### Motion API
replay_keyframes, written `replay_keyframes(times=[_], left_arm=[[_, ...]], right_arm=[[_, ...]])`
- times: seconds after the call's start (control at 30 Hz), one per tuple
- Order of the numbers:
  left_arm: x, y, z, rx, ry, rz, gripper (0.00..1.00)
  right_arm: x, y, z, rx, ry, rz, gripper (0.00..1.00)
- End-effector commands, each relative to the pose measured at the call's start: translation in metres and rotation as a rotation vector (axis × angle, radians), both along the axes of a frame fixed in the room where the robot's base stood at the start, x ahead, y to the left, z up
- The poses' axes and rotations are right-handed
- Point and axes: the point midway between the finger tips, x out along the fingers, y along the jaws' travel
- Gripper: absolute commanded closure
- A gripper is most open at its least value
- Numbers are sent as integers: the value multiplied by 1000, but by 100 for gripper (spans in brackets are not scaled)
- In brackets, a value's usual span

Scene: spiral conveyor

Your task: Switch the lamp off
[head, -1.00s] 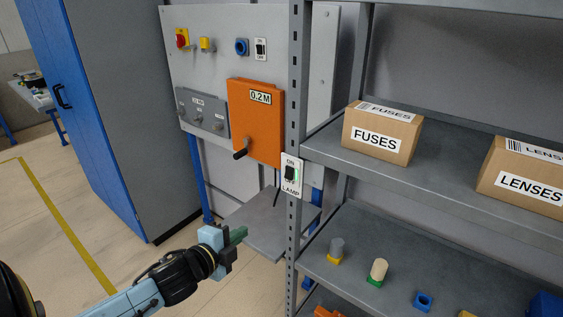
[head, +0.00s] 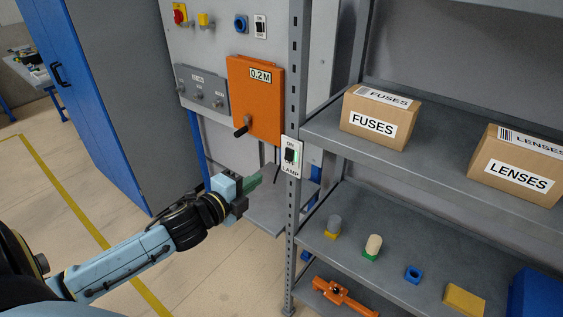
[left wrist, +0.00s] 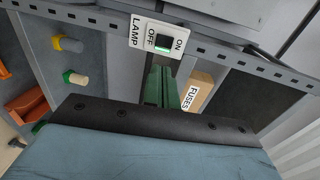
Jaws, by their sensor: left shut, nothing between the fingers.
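The lamp switch (head: 291,156) is a white plate marked ON and LAMP with a dark rocker, fixed to the shelf's front post. My left gripper (head: 252,183) is shut and empty, with green fingers. It is to the left of the switch and a little below it in the head view, apart from it. In the left wrist view the fingers (left wrist: 159,86) point up at the switch. My right gripper is not in view.
Boxes of fuses (head: 376,118) and lenses (head: 515,168) sit on the shelf. An orange box with a crank (head: 254,100) is on the panel behind. A grey low platform (head: 272,212) lies behind the gripper.

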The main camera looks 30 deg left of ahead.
Motion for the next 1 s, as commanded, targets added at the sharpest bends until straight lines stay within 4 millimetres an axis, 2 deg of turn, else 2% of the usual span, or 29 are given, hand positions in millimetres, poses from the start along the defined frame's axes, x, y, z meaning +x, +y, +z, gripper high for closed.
replay_keyframes(times=[0.6,0.8,1.0], left_arm=[[95,-7,-11,-1,-2,1,100],[110,-8,-15,0,0,1,100],[114,-9,-16,0,0,0,100]], right_arm=[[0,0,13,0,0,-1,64],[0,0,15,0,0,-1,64],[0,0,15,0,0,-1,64]])
